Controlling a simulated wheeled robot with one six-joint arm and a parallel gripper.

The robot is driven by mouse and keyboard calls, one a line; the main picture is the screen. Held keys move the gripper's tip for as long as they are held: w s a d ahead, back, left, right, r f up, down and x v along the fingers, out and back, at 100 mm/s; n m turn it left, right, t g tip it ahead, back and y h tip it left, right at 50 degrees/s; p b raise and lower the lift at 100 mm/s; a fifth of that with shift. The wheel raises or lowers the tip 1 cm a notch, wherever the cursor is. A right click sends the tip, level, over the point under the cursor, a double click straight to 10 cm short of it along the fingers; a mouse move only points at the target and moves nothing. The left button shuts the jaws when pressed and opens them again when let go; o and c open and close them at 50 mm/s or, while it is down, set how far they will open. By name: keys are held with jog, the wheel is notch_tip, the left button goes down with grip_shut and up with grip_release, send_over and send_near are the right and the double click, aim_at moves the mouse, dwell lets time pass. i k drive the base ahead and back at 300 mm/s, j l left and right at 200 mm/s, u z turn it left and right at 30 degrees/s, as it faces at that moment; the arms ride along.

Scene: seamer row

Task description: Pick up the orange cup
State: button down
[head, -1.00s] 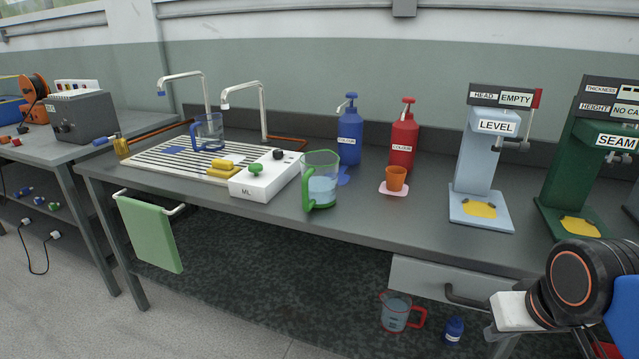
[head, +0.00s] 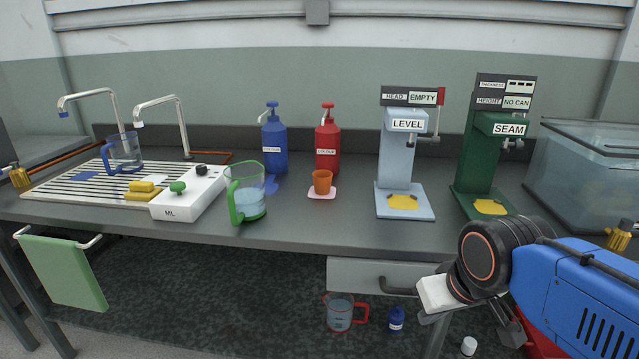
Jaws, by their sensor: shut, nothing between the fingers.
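The orange cup (head: 322,181) stands upright on a small pink mat (head: 322,194) on the grey bench, in front of a red pump bottle (head: 327,143). It is in plain view with nothing touching its sides. My arm is folded at the lower right. My gripper (head: 508,334) is the dark part under the black wrist joint, shut and empty. It is well apart from the cup, below and to the right of it, and partly hidden by my arm.
A green-handled jug (head: 245,192) and a blue bottle (head: 273,140) stand left of the cup. A light blue LEVEL machine (head: 398,150) and a green SEAM machine (head: 482,160) stand right. A drawer (head: 350,275) hangs under the bench edge. Bench space before the cup is clear.

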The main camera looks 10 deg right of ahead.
aim_at(322, 178)
jog(key=k+j+z, duration=0.1)
jog(key=z, duration=0.3)
jog(key=k+z, duration=0.25)
jog(key=z, duration=0.15)
jog(key=k+z, duration=0.15)
jog(key=z, duration=0.25)
